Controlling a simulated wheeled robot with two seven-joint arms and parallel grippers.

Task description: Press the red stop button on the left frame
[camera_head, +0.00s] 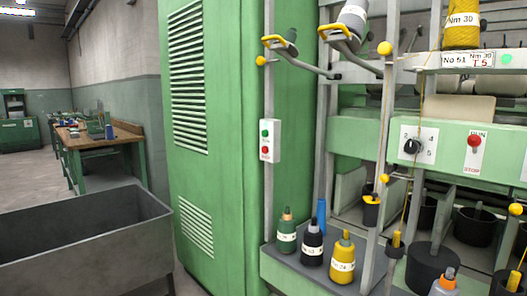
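A small white switch box (270,141) is fixed to the grey upright post at the left end of the spinning frame. It carries a green button (265,133) above a red button (265,150). Nothing covers either red button. Neither of my grippers shows in the head view.
A tall green louvred cabinet (222,150) stands left of the post. An empty grey bin (88,232) is at lower left, with a workbench (100,141) behind it. Labelled bobbins (342,257) stand on a low grey shelf. Yellow-tipped arms (290,45) jut out above.

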